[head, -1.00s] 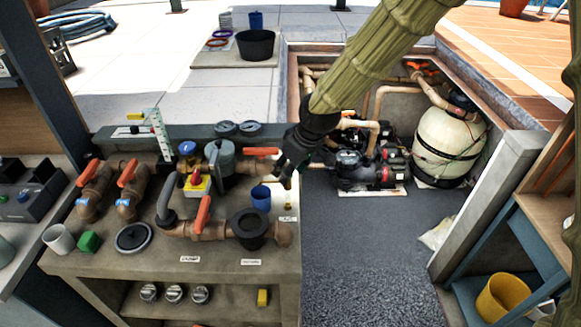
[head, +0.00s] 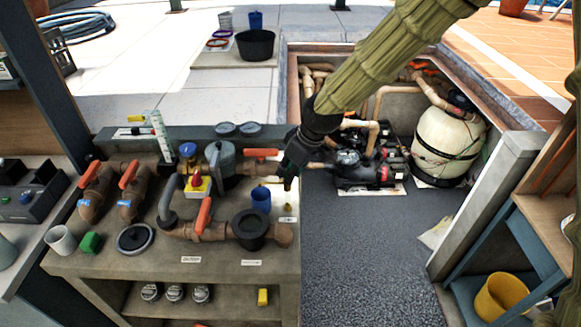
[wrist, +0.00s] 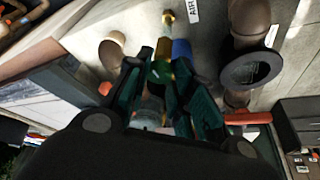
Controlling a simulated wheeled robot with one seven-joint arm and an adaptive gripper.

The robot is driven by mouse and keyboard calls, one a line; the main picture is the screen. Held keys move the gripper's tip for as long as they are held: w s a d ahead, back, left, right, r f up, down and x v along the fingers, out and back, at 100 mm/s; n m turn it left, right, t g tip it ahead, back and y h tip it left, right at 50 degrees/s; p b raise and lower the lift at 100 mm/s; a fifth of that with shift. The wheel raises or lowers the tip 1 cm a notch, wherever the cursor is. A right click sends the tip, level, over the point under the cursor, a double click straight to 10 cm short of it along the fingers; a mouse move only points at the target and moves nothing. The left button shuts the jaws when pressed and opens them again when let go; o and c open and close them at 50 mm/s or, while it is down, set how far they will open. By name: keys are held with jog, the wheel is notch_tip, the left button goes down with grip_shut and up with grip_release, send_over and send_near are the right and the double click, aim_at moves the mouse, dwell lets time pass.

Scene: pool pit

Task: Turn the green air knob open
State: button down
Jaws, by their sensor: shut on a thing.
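The green air knob (wrist: 160,72) shows between my fingers in the wrist view, with a brass stem (wrist: 164,47) beyond it. My gripper (wrist: 158,82) is shut on the knob, with one dark green finger on each side. In the head view my gripper (head: 288,182) points down at the right edge of the bench, and the fingers hide the knob there. A small brass fitting (head: 288,207) stands just below the fingertips. A white label (wrist: 194,10) lies beside the brass parts. How far the knob is turned I cannot tell.
A blue cup (head: 261,198) stands close left of my gripper. Brown pipes with orange handles (head: 204,215) and a dark round fitting (head: 250,229) crowd the bench. Right of the bench is the pit with a pump (head: 362,172) and a cream tank (head: 447,142).

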jog(key=n+p, duration=0.1)
jog(key=n, duration=0.1)
jog(key=n+g+p, duration=0.1)
jog(key=n, duration=0.1)
jog(key=shift+w+d+r+g+y+p, duration=0.1)
jog(key=shift+w+r+g+y+p, duration=0.1)
jog(key=shift+g+y+p, duration=0.15)
jog(key=n+g, duration=0.1)
jog(key=n, duration=0.1)
jog(key=n+p, duration=0.1)
jog(key=n, duration=0.1)
jog(key=shift+w+f+n+g, duration=0.2)
jog(key=shift+n+g, duration=0.15)
jog(key=shift+n, duration=0.05)
jog(key=n+g, duration=0.1)
jog(key=n, duration=0.1)
jog(key=n+g, duration=0.1)
jog(key=n, duration=0.2)
jog(key=shift+w+f+n, duration=0.1)
jog(key=shift+w+n, duration=0.05)
jog(key=shift+n, duration=0.15)
jog(key=n, duration=0.1)
jog(key=n+g+h, duration=0.1)
jog(key=n, duration=0.1)
jog(key=n+h+b, duration=0.1)
jog(key=shift+w+a+n, duration=0.1)
jog(key=shift+a+n, duration=0.15)
jog(key=shift+n, duration=0.05)
jog(key=c, duration=1.2)
grip_release()
